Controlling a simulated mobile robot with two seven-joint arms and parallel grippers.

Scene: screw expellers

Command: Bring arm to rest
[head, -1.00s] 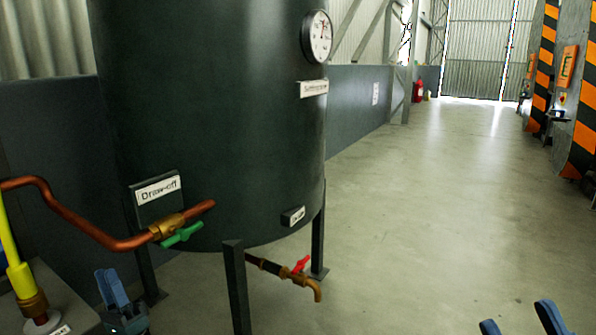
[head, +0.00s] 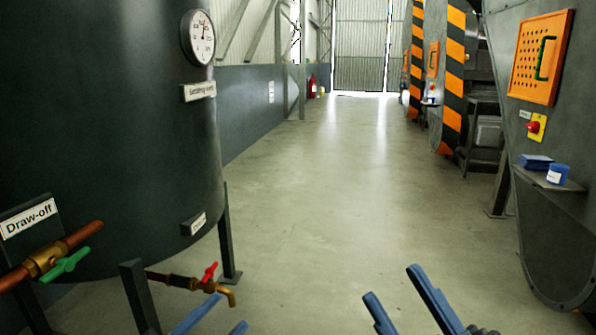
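My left gripper (head: 229,311) shows at the bottom edge of the head view, left of the middle. Its two blue fingers are apart with nothing seen between them. My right gripper (head: 392,283) shows at the bottom, right of the middle. Its two blue fingers are apart and empty, with bare floor behind them. Both arms are largely outside the picture.
A dark tank (head: 110,130) on legs stands at the left, with a green draw-off valve (head: 65,264) and a red-handled drain tap (head: 210,272). A grey machine (head: 560,140) stands at the right, its small shelf (head: 548,181) holding blue items. The floor (head: 310,200) between is clear.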

